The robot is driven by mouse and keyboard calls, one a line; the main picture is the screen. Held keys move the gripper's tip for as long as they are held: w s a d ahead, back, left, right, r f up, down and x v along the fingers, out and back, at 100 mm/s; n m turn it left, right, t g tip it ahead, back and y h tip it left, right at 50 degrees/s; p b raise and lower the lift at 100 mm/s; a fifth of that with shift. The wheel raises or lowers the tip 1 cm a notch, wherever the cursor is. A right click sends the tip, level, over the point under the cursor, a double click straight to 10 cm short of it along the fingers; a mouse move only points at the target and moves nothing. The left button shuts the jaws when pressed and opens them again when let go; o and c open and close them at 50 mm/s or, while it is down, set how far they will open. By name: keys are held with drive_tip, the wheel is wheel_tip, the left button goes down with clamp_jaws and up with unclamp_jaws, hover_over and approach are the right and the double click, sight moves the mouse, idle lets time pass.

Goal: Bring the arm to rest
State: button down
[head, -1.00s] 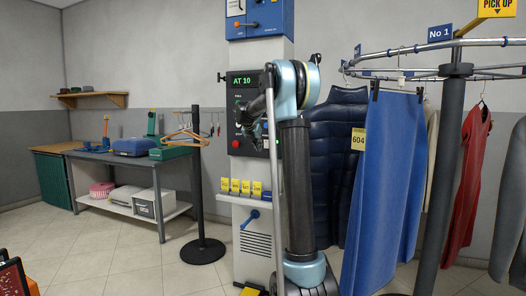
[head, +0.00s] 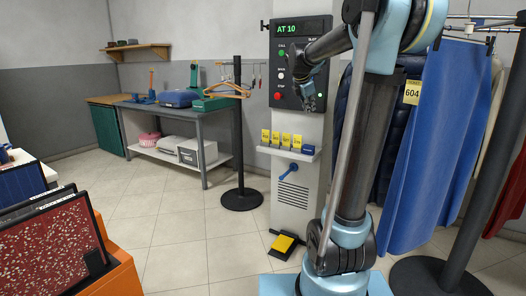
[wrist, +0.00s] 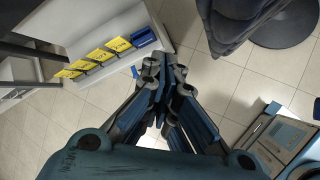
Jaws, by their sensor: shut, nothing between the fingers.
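My arm, with blue-grey joints and a dark link, rises on the right of the head view. Its forearm reaches left toward the control panel. My gripper (head: 304,90) appears in front of the panel's lower part; whether it touches the panel I cannot tell. In the wrist view my gripper (wrist: 163,92) has its fingers together, with nothing between them, and points down over the tiled floor. A shelf with yellow tags (wrist: 104,50) lies to its upper left there.
The control panel (head: 300,45) reads AT 10. A black post (head: 239,150) with hangers stands left of the column. A workbench (head: 190,112) is further back. Blue garments (head: 435,150) hang at right. An orange bin (head: 122,275) is at lower left. Open floor (head: 170,225) lies between.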

drive_tip(key=s+f+m+g+y, duration=0.1)
drive_tip(key=s+f+m, duration=0.6)
drive_tip(key=s, duration=0.6)
drive_tip(key=s+a+f+m+g+y, duration=0.1)
drive_tip(key=s+f+m, duration=0.6)
drive_tip(key=s+f, duration=0.4)
drive_tip(key=s+f+m+g+y, duration=0.1)
drive_tip(key=s+f+m, duration=0.6)
drive_tip(key=s, duration=0.9)
wheel_tip(320, 180, down, 3)
drive_tip(key=shift+s+a+f+m+g+y, duration=0.1)
drive_tip(key=shift+s+a+m+g+y, duration=0.2)
drive_tip(key=shift+s+a+g+y, duration=0.15)
drive_tip(key=shift+d, duration=0.1)
